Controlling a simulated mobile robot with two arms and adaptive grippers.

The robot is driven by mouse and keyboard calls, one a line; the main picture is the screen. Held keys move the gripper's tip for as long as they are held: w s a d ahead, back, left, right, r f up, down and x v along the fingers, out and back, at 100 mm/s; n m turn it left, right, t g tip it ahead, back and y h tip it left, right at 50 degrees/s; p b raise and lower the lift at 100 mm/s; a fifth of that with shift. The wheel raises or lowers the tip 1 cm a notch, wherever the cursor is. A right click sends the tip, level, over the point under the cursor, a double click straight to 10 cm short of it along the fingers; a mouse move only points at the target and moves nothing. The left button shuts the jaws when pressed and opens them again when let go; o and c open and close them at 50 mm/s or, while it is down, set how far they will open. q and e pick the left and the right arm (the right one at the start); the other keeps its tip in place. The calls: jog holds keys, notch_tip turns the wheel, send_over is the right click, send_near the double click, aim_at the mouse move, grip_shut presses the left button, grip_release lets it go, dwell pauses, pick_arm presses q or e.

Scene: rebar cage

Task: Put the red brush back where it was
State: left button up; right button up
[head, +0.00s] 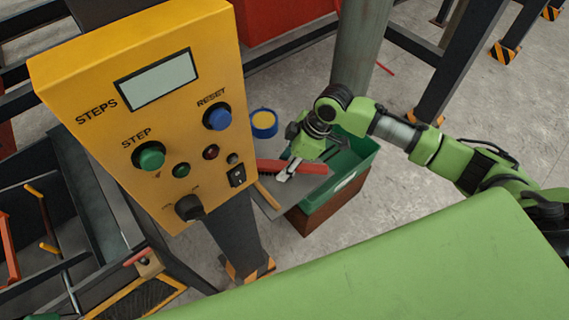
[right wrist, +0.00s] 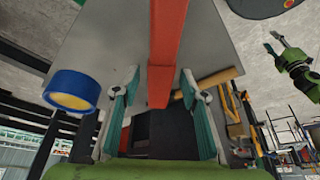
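The red brush (head: 309,167) lies on a small grey shelf (head: 263,197) beside the yellow control box in the head view. My right gripper (head: 286,174) is at the brush, its fingertips over the brush's near side. In the right wrist view the red brush (right wrist: 166,45) runs down from the top edge, and its end lies between the two fingers of my right gripper (right wrist: 158,88). Gaps show on both sides, so the gripper is open around it. My left gripper (right wrist: 275,43) shows small at the right of the right wrist view, its fingers apart and empty.
A blue tape roll (head: 264,123) stands at the shelf's back, close to the gripper. A wooden handle (head: 268,194) lies at the shelf's front. A green bin (head: 352,186) is right beside the shelf. The yellow control box (head: 150,70) stands left; a grey post (head: 360,60) rises behind.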

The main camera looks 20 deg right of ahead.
aim_at(301, 166)
jog(key=b+v, duration=0.1)
jog(key=v, duration=1)
jog(key=shift+s, duration=0.1)
